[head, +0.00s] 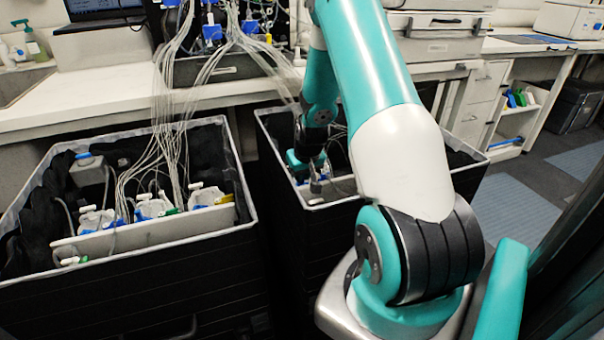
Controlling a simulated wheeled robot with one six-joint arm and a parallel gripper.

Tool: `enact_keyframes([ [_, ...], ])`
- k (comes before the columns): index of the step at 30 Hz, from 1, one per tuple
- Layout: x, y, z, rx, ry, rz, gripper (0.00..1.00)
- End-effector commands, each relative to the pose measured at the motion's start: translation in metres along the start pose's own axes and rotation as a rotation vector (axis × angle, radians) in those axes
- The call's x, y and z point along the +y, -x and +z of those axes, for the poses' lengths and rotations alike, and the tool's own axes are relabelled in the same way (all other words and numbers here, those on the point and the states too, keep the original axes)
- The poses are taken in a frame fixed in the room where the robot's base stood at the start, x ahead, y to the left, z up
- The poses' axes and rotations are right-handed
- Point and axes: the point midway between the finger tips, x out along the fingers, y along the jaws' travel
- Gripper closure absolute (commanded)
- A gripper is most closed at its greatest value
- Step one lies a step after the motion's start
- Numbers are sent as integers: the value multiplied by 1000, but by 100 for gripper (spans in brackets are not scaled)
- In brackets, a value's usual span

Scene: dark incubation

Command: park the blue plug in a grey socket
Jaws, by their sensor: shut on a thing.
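My gripper (317,184) reaches down into the right black bin (306,250), near its left wall. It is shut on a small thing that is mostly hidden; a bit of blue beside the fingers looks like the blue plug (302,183). Thin grey cables run down into this bin around my wrist. A grey box-shaped block (88,170) stands in the left black bin (150,285); whether it is a socket is too small to tell. No grey socket can be made out clearly at my gripper.
The left bin holds white bottles (152,207) with blue and yellow parts behind a pale divider (150,236). A bundle of loose cables (172,110) hangs from blue devices (211,32) on the bench. A narrow gap separates the bins. Grey floor is open at right.

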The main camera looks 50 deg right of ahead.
Motion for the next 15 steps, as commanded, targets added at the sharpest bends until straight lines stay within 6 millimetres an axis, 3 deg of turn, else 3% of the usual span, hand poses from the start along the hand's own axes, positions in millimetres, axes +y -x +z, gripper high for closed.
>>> enact_keyframes([
  [15,0,-8,3,0,0,0,100],
])
